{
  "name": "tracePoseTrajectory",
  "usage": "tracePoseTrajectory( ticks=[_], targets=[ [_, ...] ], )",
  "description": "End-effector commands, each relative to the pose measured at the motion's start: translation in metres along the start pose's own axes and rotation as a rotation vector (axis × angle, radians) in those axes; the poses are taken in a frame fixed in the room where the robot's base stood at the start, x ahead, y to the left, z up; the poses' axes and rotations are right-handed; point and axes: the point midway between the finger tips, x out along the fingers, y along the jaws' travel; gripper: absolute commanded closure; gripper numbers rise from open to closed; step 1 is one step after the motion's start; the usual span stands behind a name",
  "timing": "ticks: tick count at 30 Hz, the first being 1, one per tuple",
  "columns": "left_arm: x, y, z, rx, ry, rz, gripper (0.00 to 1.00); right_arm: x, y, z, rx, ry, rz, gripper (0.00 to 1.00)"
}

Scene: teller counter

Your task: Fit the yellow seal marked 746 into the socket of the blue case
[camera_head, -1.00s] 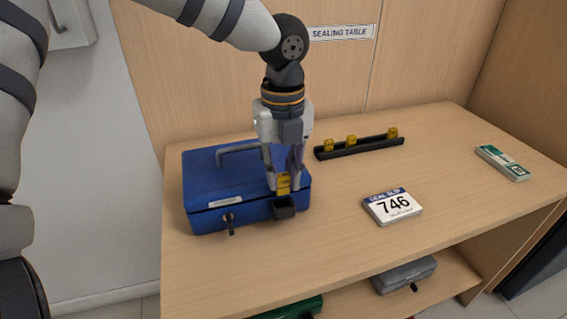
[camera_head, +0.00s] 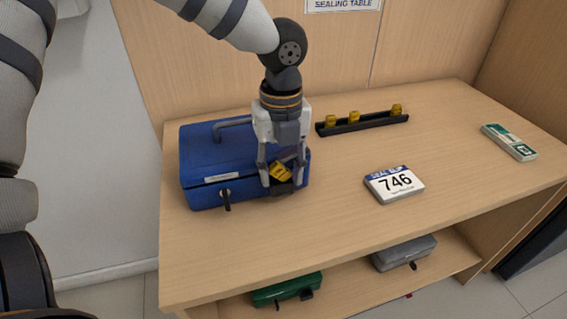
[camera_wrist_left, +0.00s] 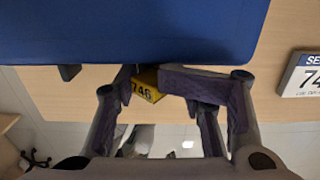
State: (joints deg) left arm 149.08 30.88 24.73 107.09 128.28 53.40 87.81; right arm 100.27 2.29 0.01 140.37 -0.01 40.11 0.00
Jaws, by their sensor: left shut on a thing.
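The blue case (camera_head: 215,160) lies on the left of the table. Its dark socket (camera_head: 287,188) is on the front face near the right corner, partly hidden by the fingers. My left gripper (camera_head: 282,178) points down at the socket and is shut on the yellow seal (camera_head: 280,172). The seal looks tilted in the head view, right at the socket's opening; I cannot tell how far it is inside. The left wrist view shows the seal (camera_wrist_left: 146,87) with 746 on it, between the fingers and close to the blue case (camera_wrist_left: 150,35). My right gripper is not in view.
A white slip marked 746 (camera_head: 394,184) lies right of the case. A black rack (camera_head: 364,124) with several yellow seals stands behind. A green and white pack (camera_head: 509,142) lies far right. Green (camera_head: 287,290) and grey (camera_head: 403,252) cases sit on the lower shelf.

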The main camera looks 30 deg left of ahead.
Motion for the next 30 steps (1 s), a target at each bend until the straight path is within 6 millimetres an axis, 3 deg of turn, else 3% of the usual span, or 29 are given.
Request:
tracePoseTrajectory(
  ticks=[15, 16, 20, 30],
  targets=[
    [-0.0027, -0.0025, 0.0008, 0.001, -0.008, -0.013, 0.87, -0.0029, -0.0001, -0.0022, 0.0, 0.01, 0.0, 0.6],
    [-0.0028, -0.0026, 0.0009, 0.001, -0.008, -0.013, 0.56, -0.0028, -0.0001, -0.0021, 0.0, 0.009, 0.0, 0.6],
    [-0.0028, -0.0027, 0.0009, 0.001, -0.008, -0.013, 0.27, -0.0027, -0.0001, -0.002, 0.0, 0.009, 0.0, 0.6],
    [-0.0062, -0.0032, 0.001, 0.001, -0.008, -0.015, 0.27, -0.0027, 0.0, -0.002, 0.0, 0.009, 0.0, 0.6]
  ],
)
